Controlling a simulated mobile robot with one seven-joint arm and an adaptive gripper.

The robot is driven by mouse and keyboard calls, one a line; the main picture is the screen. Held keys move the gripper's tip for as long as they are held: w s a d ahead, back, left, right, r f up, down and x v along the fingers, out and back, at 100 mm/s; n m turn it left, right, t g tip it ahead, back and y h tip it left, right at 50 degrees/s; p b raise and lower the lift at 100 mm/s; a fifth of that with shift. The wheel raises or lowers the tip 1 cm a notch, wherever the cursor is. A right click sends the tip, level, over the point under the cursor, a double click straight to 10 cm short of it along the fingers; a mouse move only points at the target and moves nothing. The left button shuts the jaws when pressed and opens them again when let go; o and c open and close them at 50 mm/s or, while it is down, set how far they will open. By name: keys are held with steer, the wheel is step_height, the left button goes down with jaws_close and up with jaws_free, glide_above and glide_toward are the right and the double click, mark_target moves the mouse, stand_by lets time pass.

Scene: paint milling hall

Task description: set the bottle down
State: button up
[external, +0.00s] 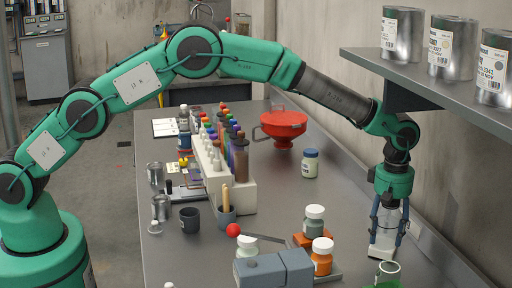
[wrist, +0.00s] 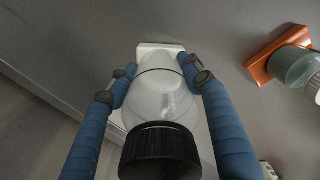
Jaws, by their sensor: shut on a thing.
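The bottle has a clear, pale body and a ridged black cap. In the wrist view the bottle (wrist: 160,105) sits between my blue fingers, its cap towards the camera. In the external view the bottle (external: 384,238) hangs upright below my wrist at the right side of the bench. My gripper (external: 388,225) is shut on the bottle's body; its fingertips also show in the wrist view (wrist: 160,72). A white, square-edged piece (wrist: 160,47) shows at the bottle's far end. Whether the bottle's bottom touches the bench (external: 345,215) cannot be told.
A green-rimmed glass (external: 388,272) is close in front. The shelf (external: 430,85) with metal cans overhangs at right.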

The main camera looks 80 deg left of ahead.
mark_target(388, 218)
steer(key=shift+f, duration=0.1)
steer(key=o, duration=1.1)
steer(key=shift+o, duration=0.2)
steer(key=shift+r+p, duration=0.55)
steer(key=shift+r, duration=1.55)
